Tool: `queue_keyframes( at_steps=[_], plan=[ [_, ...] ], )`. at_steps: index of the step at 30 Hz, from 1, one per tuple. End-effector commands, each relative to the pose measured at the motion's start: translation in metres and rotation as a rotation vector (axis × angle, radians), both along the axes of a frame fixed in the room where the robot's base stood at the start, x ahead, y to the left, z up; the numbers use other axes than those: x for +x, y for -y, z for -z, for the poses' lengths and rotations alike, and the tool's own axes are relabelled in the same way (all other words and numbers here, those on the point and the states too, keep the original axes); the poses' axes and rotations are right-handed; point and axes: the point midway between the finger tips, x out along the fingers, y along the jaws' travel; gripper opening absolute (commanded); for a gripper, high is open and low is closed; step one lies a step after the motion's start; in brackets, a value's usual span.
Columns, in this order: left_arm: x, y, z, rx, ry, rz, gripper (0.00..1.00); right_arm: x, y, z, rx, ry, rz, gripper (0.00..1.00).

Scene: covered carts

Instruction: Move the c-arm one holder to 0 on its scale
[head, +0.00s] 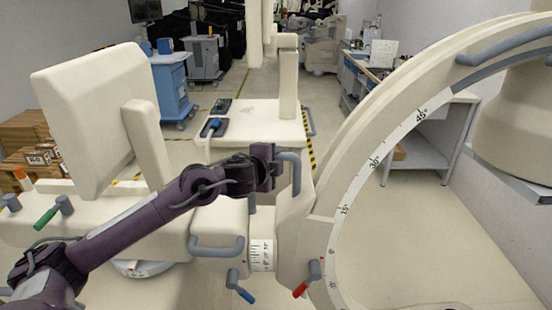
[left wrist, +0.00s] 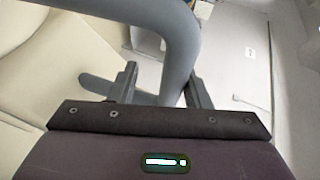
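The cream c-arm (head: 400,100) curves up to the right, with a white degree scale (head: 375,163) along its inner side. Its holder (head: 294,225) carries a small red mark near the 0 of that scale. A second small scale (head: 261,256) wraps the round shaft left of the holder; its figures are too small to read surely. A grey handle (head: 292,172) stands on the holder's upper part. My left gripper (head: 282,168) is at this handle. In the left wrist view the fingers (left wrist: 160,90) are apart, with the grey handle (left wrist: 179,60) reaching between them. My right gripper is out of view.
Levers with red (head: 301,289), blue (head: 246,295) and green (head: 45,219) grips stick out of the machine. A grey loop handle (head: 216,250) is below my left arm. A table (head: 420,155) stands behind the arc. The floor right of it is clear.

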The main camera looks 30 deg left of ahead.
Motion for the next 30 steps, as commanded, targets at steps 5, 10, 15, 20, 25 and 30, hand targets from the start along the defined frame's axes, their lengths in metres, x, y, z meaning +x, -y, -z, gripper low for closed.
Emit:
queue_keyframes(
  at_steps=[5, 10, 15, 20, 25, 30],
  plan=[
    [-0.001, 0.002, 0.005, 0.002, -0.01, 0.005, 0.43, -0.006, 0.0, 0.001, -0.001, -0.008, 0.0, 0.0],
    [-0.001, 0.001, 0.004, 0.002, -0.008, 0.003, 0.43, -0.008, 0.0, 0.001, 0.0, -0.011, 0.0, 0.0],
    [-0.002, 0.0, 0.004, 0.002, -0.007, 0.001, 0.43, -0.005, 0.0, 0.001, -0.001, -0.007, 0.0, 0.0],
    [-0.01, 0.0, 0.001, 0.002, -0.007, 0.0, 0.43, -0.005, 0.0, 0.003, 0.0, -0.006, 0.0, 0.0],
    [-0.026, 0.004, -0.004, 0.005, -0.007, 0.002, 0.43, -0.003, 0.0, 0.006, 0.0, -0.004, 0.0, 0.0],
    [-0.039, 0.005, -0.009, 0.002, -0.006, 0.001, 0.43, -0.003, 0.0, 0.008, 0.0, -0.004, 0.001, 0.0]
  ],
)
